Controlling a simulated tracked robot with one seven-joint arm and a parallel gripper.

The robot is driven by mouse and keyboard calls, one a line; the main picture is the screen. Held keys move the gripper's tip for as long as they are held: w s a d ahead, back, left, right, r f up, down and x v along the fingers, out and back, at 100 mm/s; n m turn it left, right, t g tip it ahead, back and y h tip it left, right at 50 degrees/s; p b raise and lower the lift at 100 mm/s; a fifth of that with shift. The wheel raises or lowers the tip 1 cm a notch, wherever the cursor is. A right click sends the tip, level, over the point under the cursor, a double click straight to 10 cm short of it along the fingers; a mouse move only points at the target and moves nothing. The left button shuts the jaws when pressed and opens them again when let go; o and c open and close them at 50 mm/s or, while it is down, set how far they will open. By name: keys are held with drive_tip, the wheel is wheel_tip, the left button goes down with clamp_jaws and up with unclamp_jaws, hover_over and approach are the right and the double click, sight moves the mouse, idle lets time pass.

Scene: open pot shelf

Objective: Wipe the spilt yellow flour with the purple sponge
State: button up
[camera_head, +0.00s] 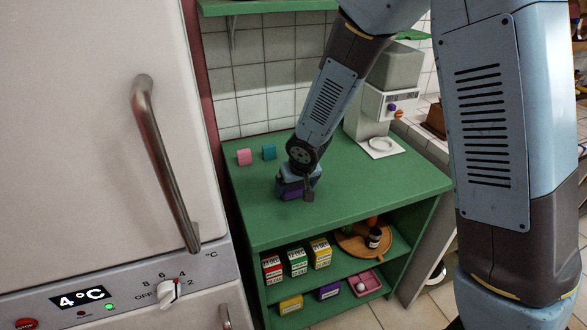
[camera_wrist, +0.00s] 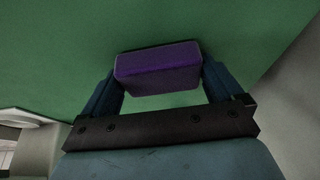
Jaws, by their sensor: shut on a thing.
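The purple sponge (camera_wrist: 158,70) is held between the two fingers of my gripper (camera_wrist: 162,88) in the wrist view. In the head view my gripper (camera_head: 298,190) is low over the green top of the shelf unit (camera_head: 385,190), with a bit of the purple sponge (camera_head: 291,188) showing under it. I cannot tell whether the sponge touches the top. I see no yellow flour in either view; the arm and gripper hide part of the top.
A pink block (camera_head: 244,157) and a teal block (camera_head: 269,152) stand at the back left of the top. A coffee machine (camera_head: 385,100) is at the back right. Boxes (camera_head: 298,262) and a wooden tray (camera_head: 350,243) are below. A fridge (camera_head: 90,120) stands left.

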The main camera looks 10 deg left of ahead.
drive_tip(key=shift+s+a, duration=0.25)
drive_tip(key=shift+a, duration=0.05)
drive_tip(key=shift+a+r, duration=0.2)
drive_tip(key=shift+r, duration=0.35)
drive_tip(key=shift+a+r, duration=0.15)
drive_tip(key=shift+r, duration=0.35)
drive_tip(key=shift+s+d+r, duration=0.1)
drive_tip(key=shift+s+r, duration=0.05)
drive_tip(key=shift+r, duration=0.45)
drive_tip(key=shift+w+d+r, duration=0.1)
drive_tip(key=shift+r, duration=0.5)
drive_tip(key=shift+w+d+r, duration=0.1)
drive_tip(key=shift+r, duration=1.55)
